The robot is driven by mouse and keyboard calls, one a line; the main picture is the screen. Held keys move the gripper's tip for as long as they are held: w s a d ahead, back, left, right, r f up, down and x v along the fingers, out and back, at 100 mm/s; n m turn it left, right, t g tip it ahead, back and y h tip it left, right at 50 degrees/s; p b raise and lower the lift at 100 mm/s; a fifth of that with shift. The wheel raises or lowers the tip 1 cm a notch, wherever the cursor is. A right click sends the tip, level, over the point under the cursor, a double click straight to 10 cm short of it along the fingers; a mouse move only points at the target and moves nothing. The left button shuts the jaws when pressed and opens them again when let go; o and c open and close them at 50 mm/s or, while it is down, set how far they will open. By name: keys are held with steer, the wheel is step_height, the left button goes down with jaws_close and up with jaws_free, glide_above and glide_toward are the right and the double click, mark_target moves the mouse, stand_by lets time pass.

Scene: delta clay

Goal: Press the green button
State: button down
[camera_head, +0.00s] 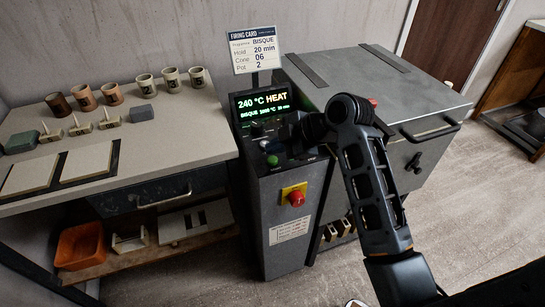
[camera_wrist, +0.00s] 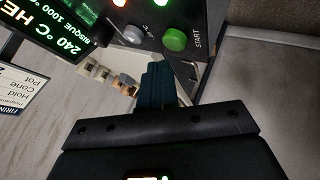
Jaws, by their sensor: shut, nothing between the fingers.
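The green button (camera_head: 272,160) is on the sloped panel of the dark control cabinet, below the lit display (camera_head: 262,103). In the wrist view the round green button (camera_wrist: 175,39), marked START, sits just beyond my fingertips. My gripper (camera_wrist: 157,72) is shut and empty, its dark fingers side by side and pointing at the panel. In the head view my gripper (camera_head: 291,130) is over the panel, above and right of the button. The fingertips appear apart from the button; the exact gap is hard to tell.
A grey knob (camera_wrist: 133,33) is beside the green button. A red stop button (camera_head: 296,198) on a yellow plate is lower on the cabinet. A large grey kiln (camera_head: 390,85) stands at the right. A bench (camera_head: 190,140) with cups and tiles is at the left.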

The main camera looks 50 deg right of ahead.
mark_target(275, 161)
steer(key=shift+r+p, duration=2)
steer(key=shift+r, duration=0.5)
steer(key=shift+f, duration=0.1)
steer(key=shift+a+f, duration=0.15)
steer(key=s+a+f+m+t+h, duration=0.1)
steer(key=s+a+f+m, duration=0.2)
steer(key=s+a, duration=0.3)
steer(key=s+a+f+m+h, duration=0.2)
steer(key=s+a+f+m, duration=0.2)
steer(key=s+a, duration=0.25)
steer(key=s+a+r+m+t+y, duration=0.1)
steer(key=s+a+r+t, duration=0.1)
steer(key=s+a+r, duration=0.2)
steer(key=s+a+r+m+t, duration=0.2)
steer(key=s+a+r, duration=0.2)
steer(key=s+r, duration=0.4)
steer(key=s, duration=0.5)
steer(key=shift+m+t+y, duration=0.3)
steer(key=shift+y, duration=0.1)
steer(key=shift+r, duration=0.1)
